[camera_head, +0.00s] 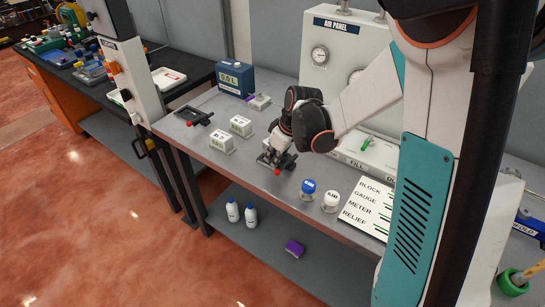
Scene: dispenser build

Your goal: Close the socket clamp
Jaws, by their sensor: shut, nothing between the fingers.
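My gripper (278,146) is at the middle of the grey bench, pointing down with its fingers closed and nothing visible held. Directly under it is a small dark fixture (268,164) with red parts, which may be the socket clamp. The gripper covers much of it, so I cannot tell whether the clamp is open or shut, or whether the fingers touch it. A similar dark fixture with a red knob (196,116) sits at the bench's far left.
Two white labelled blocks (222,142) stand left of the gripper. A blue-capped jar (308,190) and a white-capped jar (331,201) stand to its right, near a label board (368,209). The air panel (340,40) rises behind. Bare bench lies between the left fixture and the blocks.

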